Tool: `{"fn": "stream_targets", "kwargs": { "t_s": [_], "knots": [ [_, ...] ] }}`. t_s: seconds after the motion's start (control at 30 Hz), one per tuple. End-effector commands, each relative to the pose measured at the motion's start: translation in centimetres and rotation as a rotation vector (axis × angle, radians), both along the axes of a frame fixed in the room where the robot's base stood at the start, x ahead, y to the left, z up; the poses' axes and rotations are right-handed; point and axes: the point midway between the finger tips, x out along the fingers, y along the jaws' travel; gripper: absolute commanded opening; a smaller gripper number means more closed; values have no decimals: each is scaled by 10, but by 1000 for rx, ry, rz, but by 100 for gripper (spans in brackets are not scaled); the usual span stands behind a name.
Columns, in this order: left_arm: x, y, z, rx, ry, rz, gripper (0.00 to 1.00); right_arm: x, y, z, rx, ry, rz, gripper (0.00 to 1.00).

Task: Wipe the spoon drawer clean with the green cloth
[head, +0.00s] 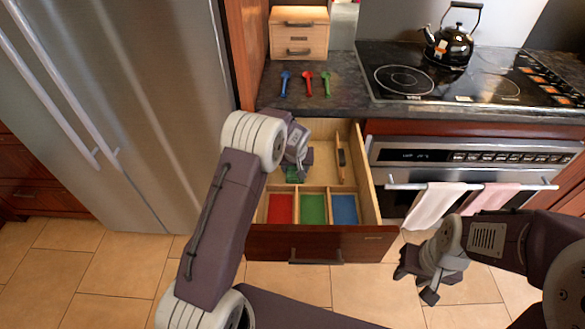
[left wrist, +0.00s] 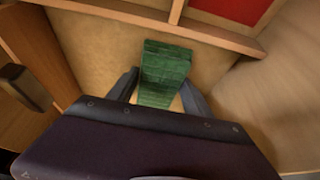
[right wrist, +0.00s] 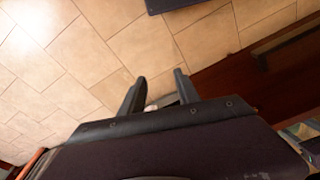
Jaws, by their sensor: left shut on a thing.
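The spoon drawer (head: 372,215) is pulled open below the counter. Its front part has red (head: 280,208), green (head: 313,208) and blue (head: 344,208) lined compartments; its rear part is bare wood. The green cloth (left wrist: 165,65) lies on the rear floor, between my left gripper's fingers; it also shows in the head view (head: 293,173), partly hidden by that gripper. My left gripper (head: 300,172) is inside the drawer, shut on the cloth. My right gripper (head: 414,284) is open and empty, outside the drawer to its right, above the floor.
Blue (head: 284,82), red (head: 308,82) and green (head: 326,82) spoons lie on the counter behind the drawer. A narrow brown object (head: 341,160) is near the drawer's right wall. The oven (head: 460,152) with hanging towels (head: 435,203) stands right, the fridge (head: 125,90) left.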

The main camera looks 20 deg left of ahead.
Motion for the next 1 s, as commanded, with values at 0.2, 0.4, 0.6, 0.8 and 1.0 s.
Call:
{"fn": "stream_targets", "kwargs": {
  "t_s": [0.2, 0.4, 0.6, 0.8, 1.0],
  "knots": [
    [4, -13, -1, 0, 1, -4, 26, 0, 0, -4, 0, 0, 0, 38],
    [6, -21, 0, 0, 1, -2, 26, 0, 0, -4, 0, 0, 0, 38],
    [8, -27, -1, 0, -1, -3, 26, 0, 0, -6, 0, 0, 0, 38],
    [12, -41, -2, 0, -1, -2, 26, 0, 0, -10, 0, 0, 0, 38],
    [12, -44, -2, 0, 1, -1, 26, 0, 0, -9, 0, 0, 0, 38]
  ]
}}
